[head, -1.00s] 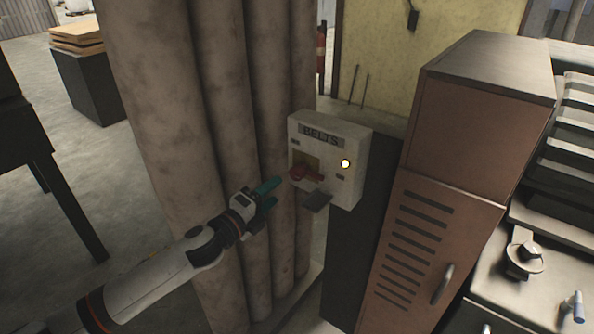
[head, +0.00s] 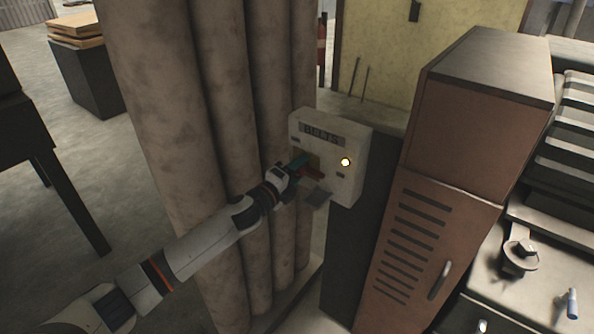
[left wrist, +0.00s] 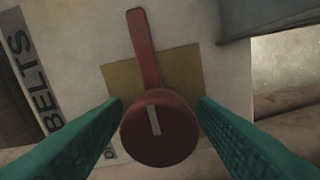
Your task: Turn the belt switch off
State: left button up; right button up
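The belt switch is a white box (head: 350,177) marked "BELTS" with a lit yellow-white lamp (head: 345,162). Its red rotary handle (head: 313,174) sits on a yellow plate and is partly hidden by my gripper in the head view. In the left wrist view the red handle (left wrist: 160,128) shows a round hub with a pale mark and a long lever pointing up the picture. My left gripper (head: 300,166) is open, its teal fingers on either side of the hub; I see gaps, so it does not grip. My right gripper is not in view.
Thick vertical pipes (head: 215,150) stand close to the left of the box. A brown locker (head: 440,180) stands to its right. A workbench (head: 540,280) is at the far right.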

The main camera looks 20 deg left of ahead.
pick_arm(q)
jog(key=c, duration=0.8)
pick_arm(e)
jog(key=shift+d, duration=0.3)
pick_arm(q)
jog(key=shift+n, duration=0.4)
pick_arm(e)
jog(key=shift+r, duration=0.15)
pick_arm(q)
jog(key=n+p, duration=0.1)
jog(key=n, duration=0.3)
jog(key=shift+n+p, duration=0.3)
jog(key=shift+p, duration=0.1)
jog(key=n+p, duration=0.1)
jog(key=n, duration=0.3)
jog(key=shift+n, duration=0.3)
jog(key=n+p, duration=0.1)
jog(key=n, duration=0.3)
jog(key=shift+f+n+p, duration=0.1)
jog(key=shift+n+p, duration=0.3)
jog(key=shift+n, duration=1.5)
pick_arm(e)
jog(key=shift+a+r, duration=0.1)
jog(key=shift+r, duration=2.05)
